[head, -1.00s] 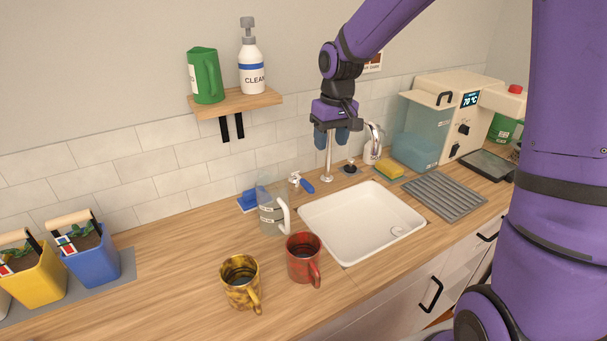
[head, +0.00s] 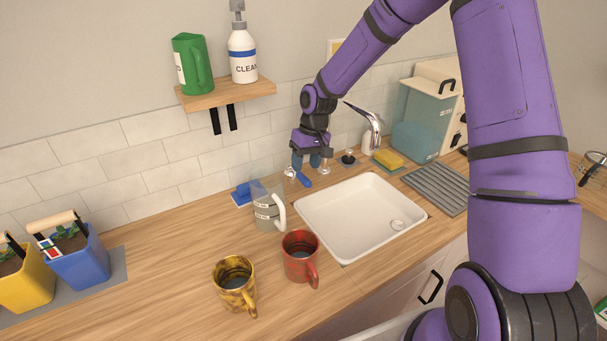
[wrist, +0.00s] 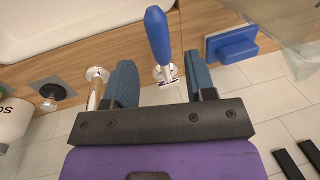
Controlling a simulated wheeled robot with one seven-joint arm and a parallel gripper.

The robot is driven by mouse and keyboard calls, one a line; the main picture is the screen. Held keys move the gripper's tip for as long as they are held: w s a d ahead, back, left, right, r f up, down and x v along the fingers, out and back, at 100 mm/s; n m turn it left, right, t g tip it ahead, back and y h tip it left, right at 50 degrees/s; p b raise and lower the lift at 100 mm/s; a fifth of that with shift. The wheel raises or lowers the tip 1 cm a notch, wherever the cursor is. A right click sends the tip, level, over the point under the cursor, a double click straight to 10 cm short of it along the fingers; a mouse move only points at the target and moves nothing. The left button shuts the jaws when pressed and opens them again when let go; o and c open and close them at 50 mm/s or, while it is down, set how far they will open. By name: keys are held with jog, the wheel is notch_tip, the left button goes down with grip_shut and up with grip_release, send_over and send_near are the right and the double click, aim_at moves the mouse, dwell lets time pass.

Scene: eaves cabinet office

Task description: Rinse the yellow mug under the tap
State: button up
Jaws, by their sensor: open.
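The yellow mug (head: 234,285), mottled with dark patches, stands upright on the wooden counter, front left of the sink, with liquid inside. The tap's chrome curved spout (head: 374,130) rises behind the white sink (head: 335,240); its post is mostly hidden behind my gripper in the head view. A small valve with a blue lever handle (head: 303,179) sits behind the sink's left corner. My gripper (head: 306,162) is open and empty just above this valve. In the wrist view the blue handle (wrist: 158,35) lies in line with the gap between the fingers (wrist: 161,82); contact is not visible.
A blue sponge (head: 241,194) lies by the wall. A yellow sponge (head: 388,158) and grey drain mat (head: 436,190) are right.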

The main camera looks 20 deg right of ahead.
aim_at(303, 175)
jog(key=shift+s+a+f, duration=0.1)
jog(key=shift+a+f, duration=0.1)
jog(key=shift+f, duration=0.8)
jog(key=shift+a+f, duration=0.2)
jog(key=shift+f, duration=0.75)
